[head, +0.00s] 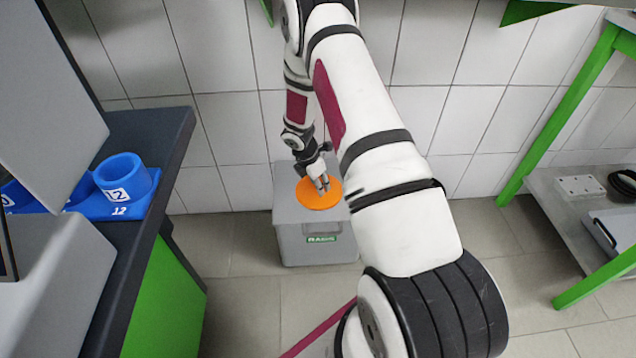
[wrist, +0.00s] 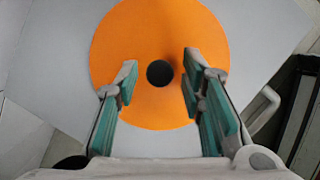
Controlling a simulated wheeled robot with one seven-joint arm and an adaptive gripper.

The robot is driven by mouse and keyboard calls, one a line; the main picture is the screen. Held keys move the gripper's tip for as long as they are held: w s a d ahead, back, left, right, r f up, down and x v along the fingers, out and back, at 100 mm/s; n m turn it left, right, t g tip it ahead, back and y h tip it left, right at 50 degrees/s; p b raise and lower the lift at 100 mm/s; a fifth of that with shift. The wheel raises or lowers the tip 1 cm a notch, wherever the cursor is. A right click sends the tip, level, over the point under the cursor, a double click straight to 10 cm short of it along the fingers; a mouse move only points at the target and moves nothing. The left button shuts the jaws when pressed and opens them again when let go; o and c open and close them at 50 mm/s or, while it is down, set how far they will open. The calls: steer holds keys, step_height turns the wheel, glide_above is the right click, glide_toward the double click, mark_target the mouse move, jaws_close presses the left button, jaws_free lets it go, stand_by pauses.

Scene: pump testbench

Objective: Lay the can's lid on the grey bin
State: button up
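The can's lid, an orange disc with a dark round knob at its centre, lies flat on the grey bin's top in the head view (head: 318,198). The lid also shows in the wrist view (wrist: 160,30). The grey bin (head: 290,245) stands on the floor by the tiled wall. My gripper (head: 323,184) is right over the lid. In the wrist view, the fingers (wrist: 159,68) are apart on either side of the knob, with a gap on both sides, so it is open and empty. The can is not identifiable in these frames.
A dark-topped bench (head: 150,130) with a blue holder and blue cups (head: 123,178) stands at left. A green-legged metal shelf (head: 565,205) with a power strip (head: 579,187) stands at right. The floor around the bin is clear.

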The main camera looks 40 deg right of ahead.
mark_target(314, 192)
steer(key=p+v, duration=0.3)
steer(key=v, duration=0.3)
steer(key=shift+d, duration=0.1)
steer(key=a, duration=0.4)
steer(key=a+p, duration=0.1)
steer(key=a, duration=0.6)
steer(key=shift+a+f, duration=0.3)
steer(key=s+a+r+m, duration=0.1)
steer(key=s+r+m, duration=0.2)
steer(key=r, duration=0.7)
steer(key=s+r+m, duration=0.3)
steer(key=r, duration=0.7)
steer(key=s+a+r+m, duration=0.1)
steer(key=s+r+m, duration=0.2)
steer(key=r, duration=0.8)
steer(key=s+a+r+m+y, duration=0.1)
steer(key=s+a+r+m, duration=0.15)
steer(key=s+r, duration=0.35)
steer(key=s+a+r+m, duration=0.2)
steer(key=s+r+m, duration=0.15)
steer(key=s, duration=0.55)
steer(key=s+a+r+m+y, duration=0.1)
steer(key=s+a+m+y, duration=0.1)
steer(key=s, duration=1.2)
steer(key=a+m, duration=0.1)
steer(key=a, duration=0.1)
steer(key=shift+a+r, duration=0.2)
steer(key=shift+a, duration=0.15)
